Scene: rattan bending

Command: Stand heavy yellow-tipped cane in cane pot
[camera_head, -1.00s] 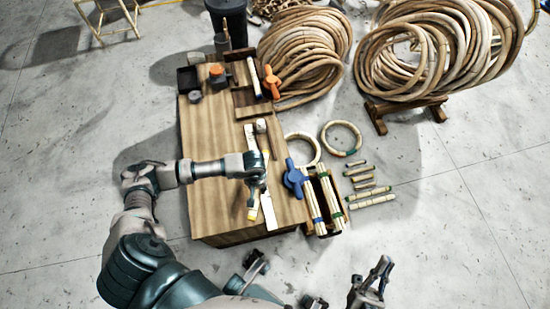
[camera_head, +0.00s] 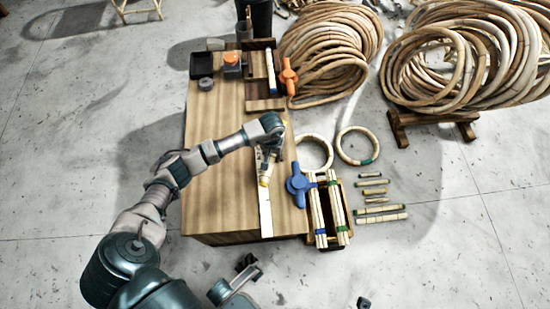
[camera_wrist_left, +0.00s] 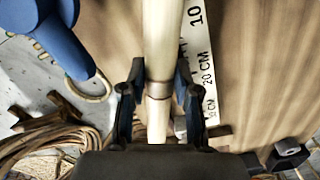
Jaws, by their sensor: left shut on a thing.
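My left gripper (camera_head: 268,153) is shut on a pale cane with a yellow tip (camera_head: 263,181), above the right part of the wooden bench. The yellow tip points toward the near side. In the left wrist view the cane (camera_wrist_left: 162,45) runs up the picture between the fingers of my left gripper (camera_wrist_left: 155,90). A grey cup (camera_head: 243,31) with a thin stick in it stands at the bench's far end, before a larger dark bucket (camera_head: 262,14). I cannot tell which is the cane pot.
A white ruler (camera_head: 265,212) lies on the bench (camera_head: 215,190). A blue clamp (camera_head: 298,185) and an orange clamp (camera_head: 288,77) sit along its right edge. A crate (camera_head: 345,236) with cane bundles stands right of it. Coiled rattan (camera_head: 330,55) lies behind.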

